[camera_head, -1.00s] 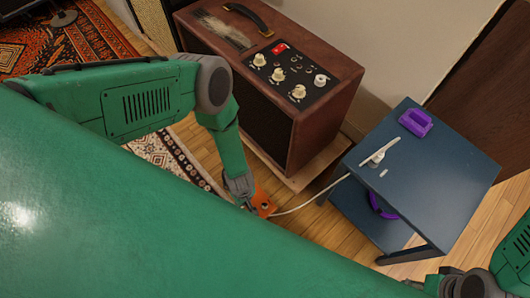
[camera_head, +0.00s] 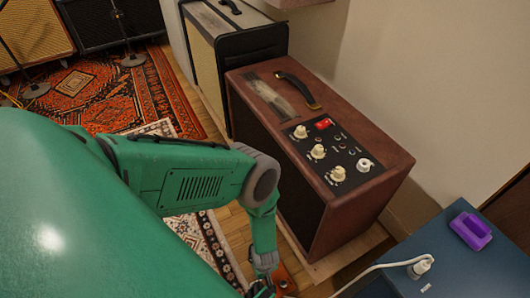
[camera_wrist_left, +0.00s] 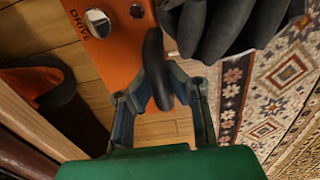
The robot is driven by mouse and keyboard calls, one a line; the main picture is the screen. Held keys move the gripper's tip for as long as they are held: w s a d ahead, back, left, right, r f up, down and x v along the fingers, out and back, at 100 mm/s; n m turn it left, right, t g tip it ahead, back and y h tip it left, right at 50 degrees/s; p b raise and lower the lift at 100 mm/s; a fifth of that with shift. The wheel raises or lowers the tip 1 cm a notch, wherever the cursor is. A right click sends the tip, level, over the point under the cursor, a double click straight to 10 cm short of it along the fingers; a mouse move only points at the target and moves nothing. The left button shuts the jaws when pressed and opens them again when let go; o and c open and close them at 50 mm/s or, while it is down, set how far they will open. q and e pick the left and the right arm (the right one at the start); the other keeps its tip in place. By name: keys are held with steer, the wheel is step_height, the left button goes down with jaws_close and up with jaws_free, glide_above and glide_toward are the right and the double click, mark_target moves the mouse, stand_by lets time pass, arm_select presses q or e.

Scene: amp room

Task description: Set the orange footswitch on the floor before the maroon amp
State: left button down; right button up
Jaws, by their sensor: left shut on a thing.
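The maroon amp (camera_head: 300,205) stands on a low wooden base, its control panel facing up. My left gripper (camera_head: 266,283) is low beside the amp's front, at the bottom of the head view. The orange footswitch (camera_head: 285,280) shows there only in part, right by the gripper. In the left wrist view the footswitch (camera_wrist_left: 112,45) is an orange box with a metal button and the word DRIVE. The left gripper (camera_wrist_left: 158,88) is shut around a dark loop at the box's edge. I cannot tell whether the box touches the floor. My right gripper is out of view.
A blue cabinet (camera_head: 475,275) at bottom right carries a purple object (camera_head: 470,230) and a white plug with a cable (camera_head: 375,267). A black amp (camera_head: 235,60) stands behind. A patterned rug (camera_head: 205,245) lies left of the bare floor strip.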

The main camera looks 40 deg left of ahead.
arm_select(q)
steer(key=shift+f+b, duration=0.3)
steer(key=shift+f, duration=0.55)
steer(key=shift+r, duration=0.15)
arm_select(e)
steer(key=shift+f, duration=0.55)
arm_select(q)
steer(key=c, duration=1.7)
jaws_free()
steer(key=shift+s, duration=0.1)
